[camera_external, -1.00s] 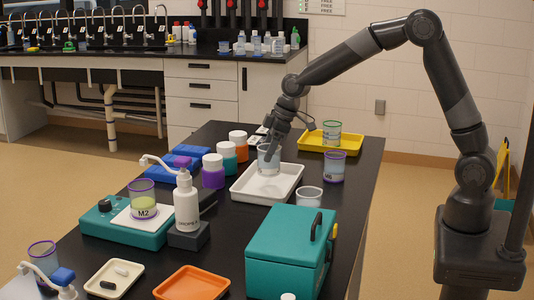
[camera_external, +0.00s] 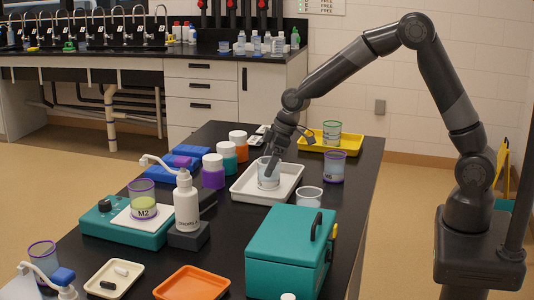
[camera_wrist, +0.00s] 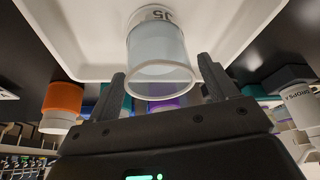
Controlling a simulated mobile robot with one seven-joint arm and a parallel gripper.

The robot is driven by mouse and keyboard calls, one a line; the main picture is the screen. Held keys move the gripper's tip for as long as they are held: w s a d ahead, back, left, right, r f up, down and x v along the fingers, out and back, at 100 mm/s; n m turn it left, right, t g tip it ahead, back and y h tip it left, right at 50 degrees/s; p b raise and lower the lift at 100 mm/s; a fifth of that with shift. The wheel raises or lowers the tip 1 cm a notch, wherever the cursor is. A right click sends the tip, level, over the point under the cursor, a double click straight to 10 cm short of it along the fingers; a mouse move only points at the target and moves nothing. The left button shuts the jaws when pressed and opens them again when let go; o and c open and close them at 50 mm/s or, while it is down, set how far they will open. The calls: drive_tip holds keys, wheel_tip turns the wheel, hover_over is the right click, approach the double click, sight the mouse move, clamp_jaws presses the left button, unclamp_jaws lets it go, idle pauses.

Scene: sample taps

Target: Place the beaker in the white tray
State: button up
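The clear beaker (camera_external: 266,181) is upright in the white tray (camera_external: 248,195), which lies on the black table. In the wrist view the beaker (camera_wrist: 160,55) shows a pale blue content, an open rim and a label partly cut off. My gripper (camera_external: 268,163) is low over the tray. In the wrist view my gripper's two fingers (camera_wrist: 163,75) flank the beaker near its rim, with what look like narrow gaps. Whether they still press on it I cannot tell. The white tray's floor (camera_wrist: 75,40) shows around the beaker.
Purple-rimmed beaker (camera_external: 334,167) and clear beaker (camera_external: 309,197) stand right of the tray. A yellow tray (camera_external: 315,147) holding a green-rimmed beaker is behind. Lidded jars (camera_external: 213,172) stand left. The teal box (camera_external: 285,250) is in front. The tray's right part is free.

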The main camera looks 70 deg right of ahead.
drive_tip(key=v, duration=1.2)
drive_tip(key=s+a+r+m+h, duration=0.1)
drive_tip(key=s+r, duration=0.3)
drive_tip(key=s, duration=0.5)
drive_tip(key=s+a+r+m, duration=0.1)
drive_tip(key=s+r, duration=0.3)
drive_tip(key=s, duration=0.4)
drive_tip(key=s+d+f+m+t, duration=0.1)
drive_tip(key=s+m, duration=0.1)
drive_tip(key=s, duration=1.4)
drive_tip(key=shift+s+f+t+h, duration=0.2)
drive_tip(key=shift+f+t+h, duration=0.1)
drive_tip(key=shift+f+h, duration=0.1)
drive_tip(key=shift+d, duration=0.1)
